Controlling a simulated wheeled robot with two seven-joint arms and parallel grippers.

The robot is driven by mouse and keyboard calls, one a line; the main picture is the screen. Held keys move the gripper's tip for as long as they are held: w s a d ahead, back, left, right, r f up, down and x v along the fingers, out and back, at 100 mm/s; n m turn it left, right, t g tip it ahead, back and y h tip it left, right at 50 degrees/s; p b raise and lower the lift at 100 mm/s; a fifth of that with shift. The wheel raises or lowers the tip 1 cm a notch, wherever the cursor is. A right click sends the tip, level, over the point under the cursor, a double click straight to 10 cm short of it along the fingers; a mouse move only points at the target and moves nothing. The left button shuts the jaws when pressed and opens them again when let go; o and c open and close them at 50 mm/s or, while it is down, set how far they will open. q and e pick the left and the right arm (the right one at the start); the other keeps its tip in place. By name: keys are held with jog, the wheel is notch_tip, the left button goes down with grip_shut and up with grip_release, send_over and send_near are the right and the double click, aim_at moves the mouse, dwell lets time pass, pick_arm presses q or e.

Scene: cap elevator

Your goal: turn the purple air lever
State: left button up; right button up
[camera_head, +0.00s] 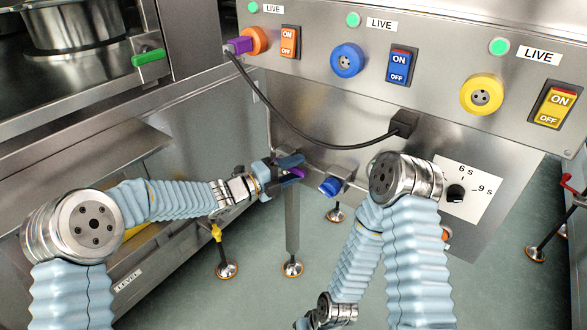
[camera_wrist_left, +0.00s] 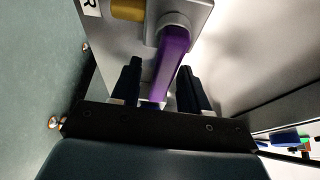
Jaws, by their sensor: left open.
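The purple air lever (camera_wrist_left: 173,62) sticks out from a grey metal valve block in the left wrist view. In the head view a small part of the purple lever (camera_head: 297,172) shows at the fingers of my left gripper (camera_head: 289,168). My left gripper is open, with one dark finger on each side of the lever in the left wrist view (camera_wrist_left: 157,90). I cannot tell whether the fingers touch it. My right arm hangs in the middle of the head view, and its gripper is out of sight.
A blue knob (camera_head: 330,186) sits just right of the left gripper. Above is a panel with orange, blue (camera_head: 347,60) and yellow sockets and switches. A black cable (camera_head: 310,145) hangs across its front. A timer dial (camera_head: 455,192) is at the right. Metal legs stand on the floor below.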

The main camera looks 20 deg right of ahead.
pick_arm(q)
grip_shut()
